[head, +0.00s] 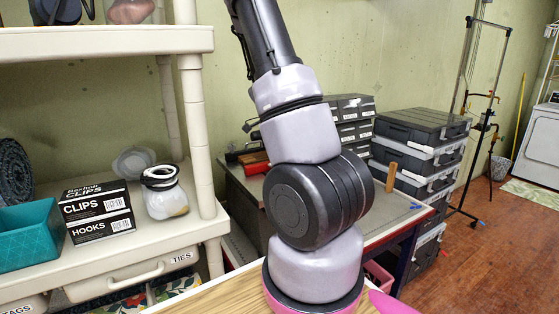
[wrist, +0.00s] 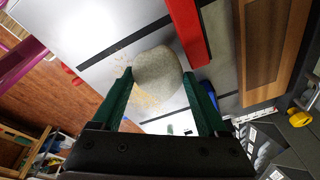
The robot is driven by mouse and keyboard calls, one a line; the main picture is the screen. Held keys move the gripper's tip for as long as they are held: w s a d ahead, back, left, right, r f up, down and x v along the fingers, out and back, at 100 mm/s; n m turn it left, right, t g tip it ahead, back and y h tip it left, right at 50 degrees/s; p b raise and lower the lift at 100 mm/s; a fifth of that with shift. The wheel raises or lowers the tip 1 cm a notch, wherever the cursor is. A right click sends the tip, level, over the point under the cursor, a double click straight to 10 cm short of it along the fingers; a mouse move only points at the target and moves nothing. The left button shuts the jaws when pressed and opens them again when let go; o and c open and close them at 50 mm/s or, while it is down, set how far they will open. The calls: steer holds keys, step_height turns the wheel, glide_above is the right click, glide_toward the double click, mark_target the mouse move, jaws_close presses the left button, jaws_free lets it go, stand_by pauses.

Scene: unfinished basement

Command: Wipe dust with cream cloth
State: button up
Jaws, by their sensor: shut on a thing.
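My gripper (wrist: 157,82) shows in the wrist view, its two green fingers on either side of the cream cloth (wrist: 157,68). It is shut on the cloth, which looks like a rounded, bunched pad at the fingertips. Beyond the cloth is a light grey work surface with dark strips. Tan specks of dust (wrist: 143,99) lie on this surface beside the cloth, near the left finger. Whether the cloth touches the surface is hard to tell. In the head view my arm hides the gripper and the cloth.
A red bar (wrist: 188,32) lies close by the right finger, with a blue item (wrist: 209,92) beside it. In the head view, a grey-topped bench (head: 395,207) stands behind my arm, with stacked dark cases (head: 422,127) at right and a cream shelf (head: 150,248) at left.

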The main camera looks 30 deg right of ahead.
steer(key=shift+f, duration=0.65)
